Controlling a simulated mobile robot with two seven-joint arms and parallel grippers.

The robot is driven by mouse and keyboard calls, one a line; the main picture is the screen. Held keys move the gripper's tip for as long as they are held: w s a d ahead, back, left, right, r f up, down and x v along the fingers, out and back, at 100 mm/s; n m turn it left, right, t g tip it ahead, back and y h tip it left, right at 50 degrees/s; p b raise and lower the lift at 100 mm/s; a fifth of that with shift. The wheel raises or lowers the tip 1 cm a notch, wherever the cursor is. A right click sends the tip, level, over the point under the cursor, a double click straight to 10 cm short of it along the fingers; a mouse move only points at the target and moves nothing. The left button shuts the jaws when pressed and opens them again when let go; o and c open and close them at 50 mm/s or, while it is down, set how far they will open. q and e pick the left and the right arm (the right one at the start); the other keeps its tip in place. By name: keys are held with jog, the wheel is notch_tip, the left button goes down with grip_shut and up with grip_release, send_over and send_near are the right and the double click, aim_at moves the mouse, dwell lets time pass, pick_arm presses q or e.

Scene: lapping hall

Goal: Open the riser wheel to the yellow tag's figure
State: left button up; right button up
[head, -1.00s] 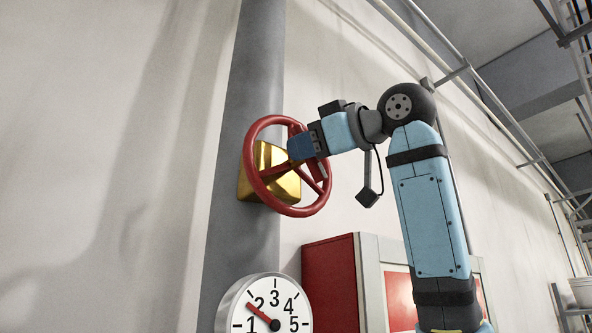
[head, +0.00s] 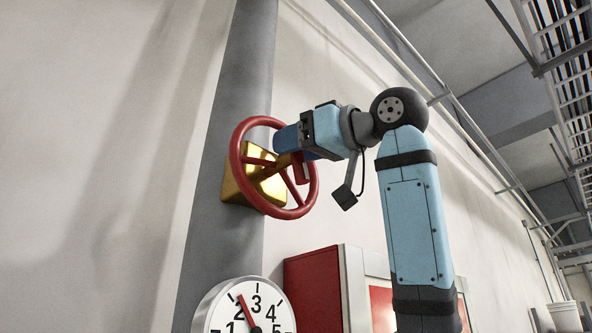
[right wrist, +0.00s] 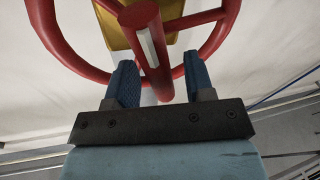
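The red riser wheel (head: 239,190) stands before a gold valve body (head: 236,180) on a grey vertical pipe (head: 232,100). It also shows in the right wrist view (right wrist: 55,40). My right gripper (head: 294,150) is at the wheel's upper right side. In the right wrist view its blue fingers (right wrist: 160,75) stand on either side of a red handle (right wrist: 147,45), with narrow gaps visible. The round white gauge (head: 214,312) below has a red pointer a little past 2; its bottom is cut off. I see no yellow tag. My left gripper is out of view.
A red and white cabinet (head: 314,290) stands at the wall below right of the wheel, partly behind my right arm. Rails and pipes run along the wall at right. A white bucket (head: 564,316) is at the far lower right.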

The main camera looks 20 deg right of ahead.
jog(key=b+v, duration=0.4)
jog(key=v, duration=1)
jog(key=shift+w, duration=0.15)
